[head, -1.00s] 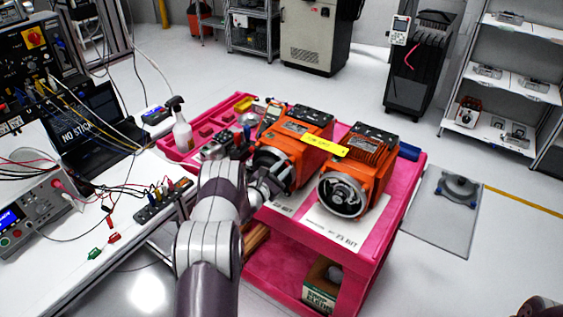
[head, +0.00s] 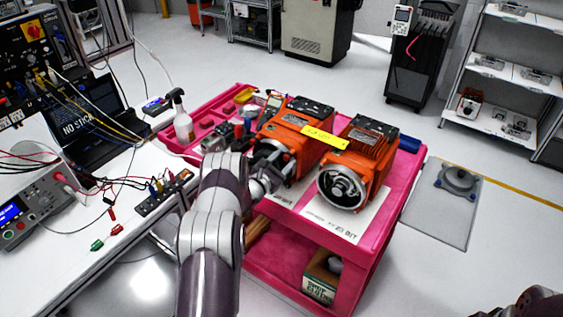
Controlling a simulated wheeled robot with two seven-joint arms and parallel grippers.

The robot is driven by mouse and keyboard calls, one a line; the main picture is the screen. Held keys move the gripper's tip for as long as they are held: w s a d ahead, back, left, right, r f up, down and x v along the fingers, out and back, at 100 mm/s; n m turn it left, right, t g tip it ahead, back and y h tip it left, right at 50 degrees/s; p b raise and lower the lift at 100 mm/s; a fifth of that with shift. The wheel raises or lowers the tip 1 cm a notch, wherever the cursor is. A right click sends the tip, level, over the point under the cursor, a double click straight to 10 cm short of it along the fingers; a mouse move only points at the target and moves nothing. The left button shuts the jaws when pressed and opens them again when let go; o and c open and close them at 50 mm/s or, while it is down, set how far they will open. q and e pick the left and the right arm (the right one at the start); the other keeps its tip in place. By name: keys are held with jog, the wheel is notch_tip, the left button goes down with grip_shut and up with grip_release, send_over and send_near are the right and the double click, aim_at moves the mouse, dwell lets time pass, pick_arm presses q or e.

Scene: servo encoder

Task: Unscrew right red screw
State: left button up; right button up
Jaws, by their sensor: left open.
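Two orange servo motors stand side by side on the pink cart (head: 400,205): a left one (head: 300,145) and a right one (head: 362,150), both with dark ribbed tops. The right motor's round metal front face (head: 341,188) is in plain view. My left gripper (head: 272,172) is open, close in front of the left motor's front face, and hides part of it. I cannot tell whether its fingers touch anything. The red screws are too small or too hidden to make out for sure. Only a dark piece of my right arm shows at the bottom right corner.
A yellow strip (head: 325,138) lies across both motors. A spray bottle (head: 182,122) and small parts sit on the cart's left side. A white bench (head: 60,270) with cables, a laptop (head: 95,125) and instruments is at left. The floor right of the cart holds a grey plate (head: 440,215).

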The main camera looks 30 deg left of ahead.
pick_arm(q)
jog(key=s+a+b, duration=0.1)
jog(key=s+b, duration=0.2)
jog(key=s, duration=0.9)
jog(key=shift+s, duration=0.25)
